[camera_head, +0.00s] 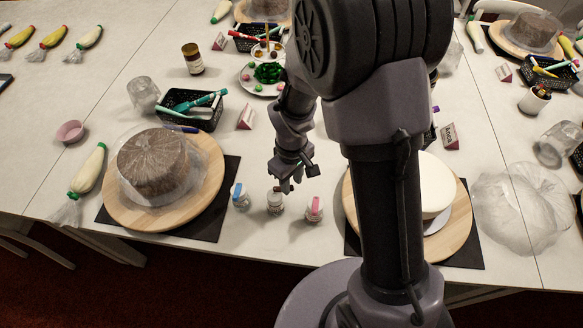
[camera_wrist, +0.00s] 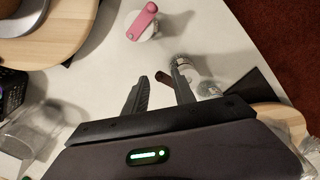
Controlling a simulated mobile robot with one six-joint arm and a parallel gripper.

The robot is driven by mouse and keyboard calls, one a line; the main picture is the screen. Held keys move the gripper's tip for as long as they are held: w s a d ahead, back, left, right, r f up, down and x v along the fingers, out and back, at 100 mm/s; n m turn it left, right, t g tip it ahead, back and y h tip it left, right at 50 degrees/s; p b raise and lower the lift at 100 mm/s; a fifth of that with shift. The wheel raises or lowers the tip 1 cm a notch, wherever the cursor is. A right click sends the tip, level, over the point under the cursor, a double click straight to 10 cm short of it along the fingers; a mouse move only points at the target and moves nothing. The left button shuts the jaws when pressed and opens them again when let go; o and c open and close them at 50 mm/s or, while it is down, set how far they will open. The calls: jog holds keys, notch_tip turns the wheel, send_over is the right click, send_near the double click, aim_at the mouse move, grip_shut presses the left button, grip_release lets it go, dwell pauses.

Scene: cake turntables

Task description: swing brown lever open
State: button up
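Three small clear jars stand in a row between the two turntables. In the head view the middle jar (camera_head: 275,200) is right under my gripper (camera_head: 287,183), which hides its top. In the wrist view my gripper (camera_wrist: 160,78) points at this jar (camera_wrist: 184,64) with its two dark fingers apart. The jar with a pink lever (camera_head: 314,207) stands to the right, and the jar with a blue lever (camera_head: 240,195) to the left.
A wooden turntable (camera_head: 119,213) with a wrapped brown cake (camera_head: 155,165) stands left. Another turntable (camera_head: 459,224) with a white cake (camera_head: 437,185) stands right, partly behind my arm. A black basket (camera_head: 176,100) and a red-and-white sign (camera_head: 246,117) lie behind.

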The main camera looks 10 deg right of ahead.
aim_at(292, 186)
notch_tip(292, 186, up, 17)
jog(key=p, duration=0.6)
jog(key=s+r+m+t+y+b, duration=0.1)
jog(key=s+r+m+t+b, duration=0.2)
jog(key=s, duration=0.4)
jog(key=s+r+m+t+y+b, duration=0.1)
jog(key=s+r+m+t+b, duration=0.1)
jog(key=s+r+m, duration=0.4)
jog(key=shift+s+d+r+m+t+b, duration=0.2)
jog(key=shift+s+d+m+t+b, duration=0.25)
jog(key=shift+s+m+b, duration=0.5)
